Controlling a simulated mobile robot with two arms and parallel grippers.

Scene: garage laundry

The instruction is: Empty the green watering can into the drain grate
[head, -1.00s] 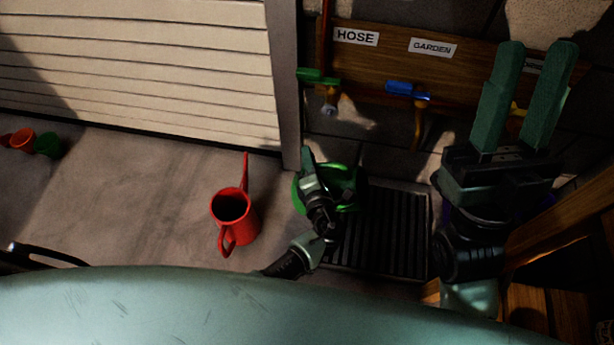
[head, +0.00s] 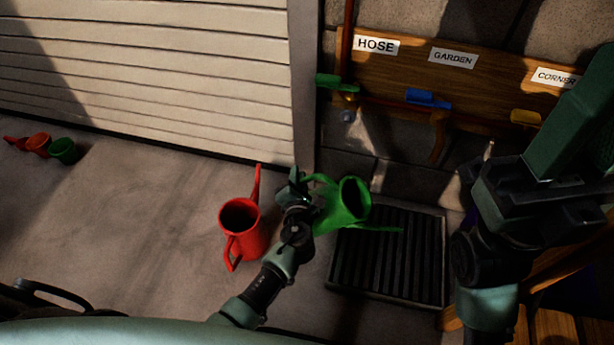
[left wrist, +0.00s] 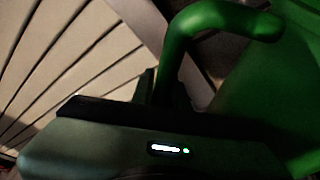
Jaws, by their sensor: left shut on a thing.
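The green watering can (head: 334,215) is in the head view, tilted, with its open mouth facing up and right. The left wrist view shows the green curved handle (left wrist: 205,22) at the jaws and the can's body (left wrist: 270,90) to the right. I see no stream of water. My right gripper (head: 560,150) is at the right edge, partly cut off, its jaw gap unclear.
A red watering can (head: 241,232) stands on the floor just left of my left arm. Small orange and green pots (head: 50,147) lie far left. A wooden board (head: 490,85) with labels and coloured taps is on the wall behind the grate. Wooden furniture (head: 560,325) stands at lower right.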

